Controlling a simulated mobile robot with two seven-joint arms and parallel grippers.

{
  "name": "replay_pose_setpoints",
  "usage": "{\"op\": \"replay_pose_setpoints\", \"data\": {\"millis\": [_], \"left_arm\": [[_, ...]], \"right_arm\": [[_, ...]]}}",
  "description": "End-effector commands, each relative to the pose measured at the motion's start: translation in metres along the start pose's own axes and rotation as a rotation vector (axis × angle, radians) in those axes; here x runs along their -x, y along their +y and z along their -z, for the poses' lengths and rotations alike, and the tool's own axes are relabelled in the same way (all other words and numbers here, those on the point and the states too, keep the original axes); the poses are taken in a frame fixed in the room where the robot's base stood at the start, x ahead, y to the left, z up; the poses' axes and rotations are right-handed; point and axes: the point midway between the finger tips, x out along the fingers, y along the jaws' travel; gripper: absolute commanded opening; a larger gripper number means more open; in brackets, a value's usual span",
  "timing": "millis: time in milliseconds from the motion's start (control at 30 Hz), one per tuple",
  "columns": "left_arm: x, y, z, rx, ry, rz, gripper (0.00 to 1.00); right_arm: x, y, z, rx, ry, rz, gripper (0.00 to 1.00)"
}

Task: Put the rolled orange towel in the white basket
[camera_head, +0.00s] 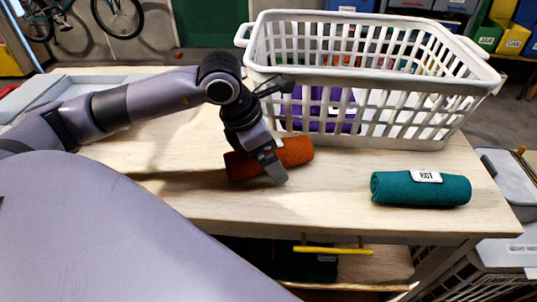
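The rolled orange towel (298,151) lies on the wooden table in front of the white basket. My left gripper (270,165) points down over the towel's middle, with a finger across its near side. The far finger is hidden, so I cannot tell whether the gripper is closed on the towel. The towel appears to rest on the table. The white basket (370,134) is a slatted open-top basket standing upright behind the towel. A purple item (318,112) shows through its slats. My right gripper is not in view.
A rolled teal towel (420,189) with a white label lies at the right on the wooden table (330,207). The table is bare between the two towels. A yellow bar (333,250) shows below the front edge. A grey object (35,95) stands at the left.

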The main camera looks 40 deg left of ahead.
Motion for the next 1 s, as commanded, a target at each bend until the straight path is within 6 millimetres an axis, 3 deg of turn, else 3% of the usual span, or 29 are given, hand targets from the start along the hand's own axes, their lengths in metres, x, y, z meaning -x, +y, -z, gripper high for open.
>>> {"op": "replay_pose_setpoints", "data": {"millis": [200, 400, 467, 833, 1000], "left_arm": [[-0.001, 0.000, 0.000, 0.000, 0.000, 0.000, 1.00], [-0.001, 0.000, 0.000, 0.000, 0.000, 0.001, 0.36], [0.000, 0.000, 0.000, 0.000, -0.002, 0.000, 0.30], [0.006, -0.003, -0.002, 0.000, -0.004, -0.001, 0.30], [0.028, -0.003, -0.011, 0.000, -0.007, -0.003, 0.30]], "right_arm": [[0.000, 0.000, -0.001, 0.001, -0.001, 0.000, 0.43], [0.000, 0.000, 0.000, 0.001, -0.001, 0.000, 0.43], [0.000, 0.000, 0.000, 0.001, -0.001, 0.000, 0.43], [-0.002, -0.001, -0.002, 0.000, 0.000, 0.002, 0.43], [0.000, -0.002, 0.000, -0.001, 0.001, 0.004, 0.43]]}}
